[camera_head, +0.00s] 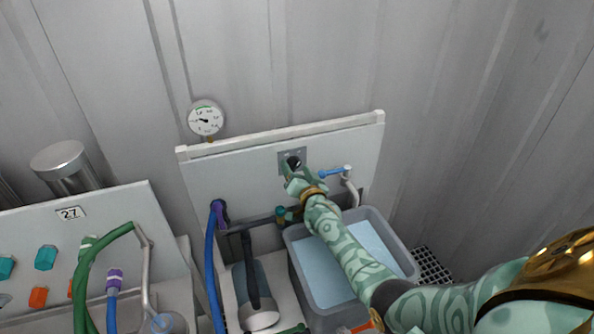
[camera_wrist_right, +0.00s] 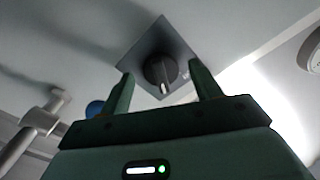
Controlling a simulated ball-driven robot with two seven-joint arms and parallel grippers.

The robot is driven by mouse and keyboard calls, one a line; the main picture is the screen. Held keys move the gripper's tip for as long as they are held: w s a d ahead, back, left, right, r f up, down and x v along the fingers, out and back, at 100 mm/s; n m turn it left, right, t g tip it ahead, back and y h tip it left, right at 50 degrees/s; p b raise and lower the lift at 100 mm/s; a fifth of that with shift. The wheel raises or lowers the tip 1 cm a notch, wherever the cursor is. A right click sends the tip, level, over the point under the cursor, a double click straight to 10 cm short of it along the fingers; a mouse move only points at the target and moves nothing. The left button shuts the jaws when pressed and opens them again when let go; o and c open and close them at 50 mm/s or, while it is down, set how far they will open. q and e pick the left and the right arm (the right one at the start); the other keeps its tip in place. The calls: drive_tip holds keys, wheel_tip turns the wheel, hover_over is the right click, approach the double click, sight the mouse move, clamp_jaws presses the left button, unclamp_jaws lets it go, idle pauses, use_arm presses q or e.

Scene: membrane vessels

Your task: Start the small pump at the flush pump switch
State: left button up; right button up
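The flush pump switch is a dark round knob (camera_head: 294,162) on a square grey plate (camera_head: 285,155) on the pale back panel. In the right wrist view the knob (camera_wrist_right: 160,70) has a light pointer mark toward the bottom of the picture. My right gripper (camera_head: 293,168) is at the switch. In the right wrist view its two green fingers (camera_wrist_right: 162,72) are apart, one on each side of the knob, with gaps visible. A blue-grey cylinder (camera_head: 264,318) with a pale end stands low before the panel; I cannot tell if it is the small pump. My left gripper is out of view.
A grey tub (camera_head: 404,258) of bluish liquid stands below my right arm. A blue-handled tap (camera_head: 333,172) is right of the switch. A round gauge (camera_head: 205,118) is up left. A blue hose (camera_head: 210,265) and a panel marked 27 (camera_head: 120,210) are at left.

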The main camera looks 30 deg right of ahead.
drive_tip(key=shift+s+a, duration=0.1)
drive_tip(key=shift+s, duration=0.2)
drive_tip(key=p+v, duration=0.4)
drive_tip(key=v, duration=1.1)
drive_tip(key=shift+s, duration=0.4)
